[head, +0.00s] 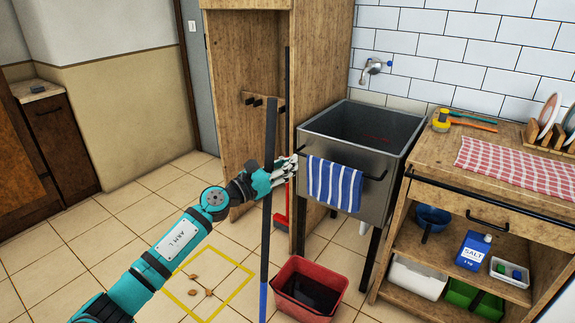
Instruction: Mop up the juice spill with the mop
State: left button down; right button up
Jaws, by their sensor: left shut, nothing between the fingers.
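A long dark pole (271,130) with a blue lower end stands nearly upright in the middle of the head view. It looks like the mop's handle; its bottom runs out of the picture, so no mop head shows. My left gripper (288,169) is shut and empty. It overlaps the pole in the picture, its fingers just right of it, near the sink's front left corner. Whether they touch the pole I cannot tell. I see no clear juice spill. My right gripper is not in view.
A red bucket (325,295) stands below the metal sink (375,200), which has a striped towel (334,184). A tall wooden cabinet (235,80) holds a red-ended tool (281,221). A yellow floor outline (222,306) encloses brown bits. Floor at left is clear.

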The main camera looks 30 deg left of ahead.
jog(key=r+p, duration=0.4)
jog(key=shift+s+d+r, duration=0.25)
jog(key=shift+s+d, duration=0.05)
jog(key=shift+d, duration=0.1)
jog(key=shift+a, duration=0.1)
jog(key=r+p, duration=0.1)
jog(key=p, duration=0.1)
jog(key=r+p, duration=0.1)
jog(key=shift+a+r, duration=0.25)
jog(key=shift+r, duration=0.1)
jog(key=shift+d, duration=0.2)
